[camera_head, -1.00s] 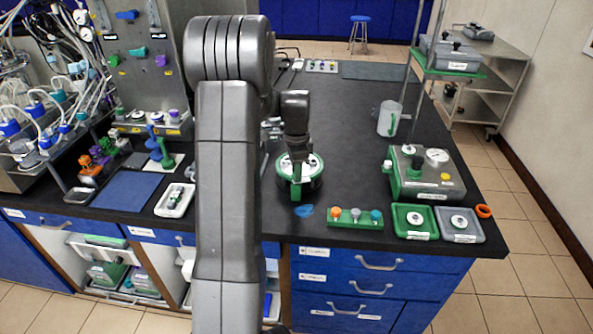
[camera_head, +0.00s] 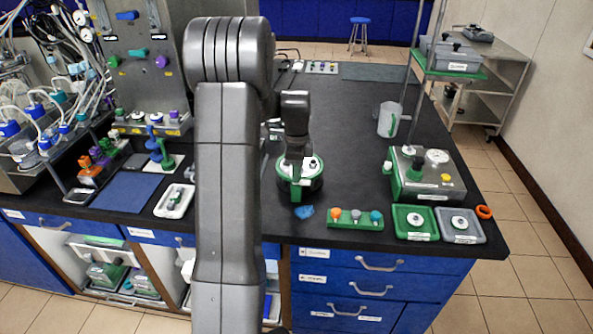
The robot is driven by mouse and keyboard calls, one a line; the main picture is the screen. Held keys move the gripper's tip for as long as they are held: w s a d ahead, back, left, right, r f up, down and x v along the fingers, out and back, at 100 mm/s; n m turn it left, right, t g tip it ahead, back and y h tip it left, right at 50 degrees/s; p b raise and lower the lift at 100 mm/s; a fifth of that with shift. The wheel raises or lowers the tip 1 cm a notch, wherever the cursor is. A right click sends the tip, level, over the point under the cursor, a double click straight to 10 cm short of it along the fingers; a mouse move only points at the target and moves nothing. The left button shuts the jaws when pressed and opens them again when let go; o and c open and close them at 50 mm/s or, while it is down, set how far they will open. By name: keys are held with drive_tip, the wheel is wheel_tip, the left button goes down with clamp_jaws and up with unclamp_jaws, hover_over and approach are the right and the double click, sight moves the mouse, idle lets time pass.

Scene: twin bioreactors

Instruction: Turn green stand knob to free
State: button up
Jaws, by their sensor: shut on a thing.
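A round green stand (camera_head: 312,184) with a white top is on the black bench, just right of my arm's upright link. A green upright piece is at its front. My gripper (camera_head: 297,157) points down over the middle of the stand and is shut on its knob. The knob is mostly hidden by the gripper, so its turn angle cannot be read. Small dark-and-white fittings show on the white top on either side of the gripper.
A blue scrap (camera_head: 305,211) and a green block with coloured knobs (camera_head: 355,218) lie in front. Green (camera_head: 428,231) and grey (camera_head: 475,236) trays sit right, near the bench edge. A grey-green device (camera_head: 440,190) and a jug (camera_head: 388,128) stand behind them.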

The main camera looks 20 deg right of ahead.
drive_tip(key=o, duration=1)
drive_tip(key=shift+r, duration=0.15)
wheel_tip(320, 180, up, 14)
drive_tip(key=b, duration=0.1)
drive_tip(key=shift+f, duration=0.2)
drive_tip(key=shift+f, duration=0.1)
wheel_tip(320, 180, down, 14)
drive_tip(key=shift+r+p, duration=0.15)
drive_tip(key=shift+p, duration=0.35)
drive_tip(key=shift+r, duration=0.15)
